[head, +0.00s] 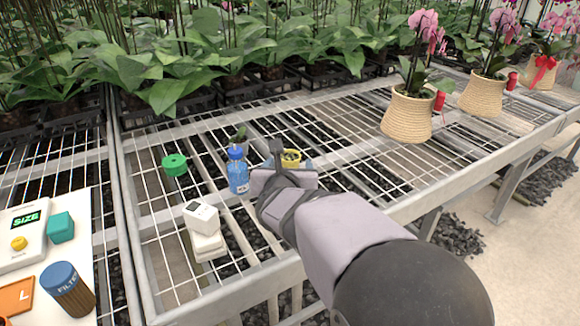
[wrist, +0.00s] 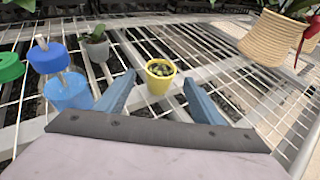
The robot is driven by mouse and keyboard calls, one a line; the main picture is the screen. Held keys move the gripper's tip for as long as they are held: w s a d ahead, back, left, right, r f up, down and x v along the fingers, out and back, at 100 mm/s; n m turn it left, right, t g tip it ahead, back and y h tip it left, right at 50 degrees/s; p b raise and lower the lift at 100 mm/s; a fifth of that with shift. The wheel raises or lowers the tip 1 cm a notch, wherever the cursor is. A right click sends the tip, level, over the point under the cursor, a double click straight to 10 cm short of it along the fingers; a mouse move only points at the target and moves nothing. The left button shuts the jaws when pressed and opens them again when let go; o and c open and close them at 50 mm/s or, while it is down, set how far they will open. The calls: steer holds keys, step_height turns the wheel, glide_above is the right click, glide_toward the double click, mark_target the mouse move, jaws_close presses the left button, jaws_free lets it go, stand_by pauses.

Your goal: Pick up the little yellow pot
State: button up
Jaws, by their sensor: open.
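The little yellow pot (wrist: 158,84) stands upright on the wire bench, with dark soil and small green bits in it. In the wrist view it sits between and just beyond the fingertips of my open gripper (wrist: 159,85), touching neither finger as far as I can tell. In the head view the pot (head: 291,161) shows just past my gripper (head: 290,166), its lower part partly hidden by the gripper.
A blue-capped bottle (head: 238,170) stands close left of my gripper. A grey pot with a seedling (wrist: 97,47) is behind it. A green round item (head: 174,164) and a white device (head: 203,219) are further left. Woven baskets with orchids (head: 409,114) stand right; mesh between is clear.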

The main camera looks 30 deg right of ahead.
mark_target(289, 162)
steer(key=shift+b+x, duration=0.5)
steer(key=shift+x, duration=2.3)
steer(key=shift+c, duration=0.6)
steer(key=c, duration=1)
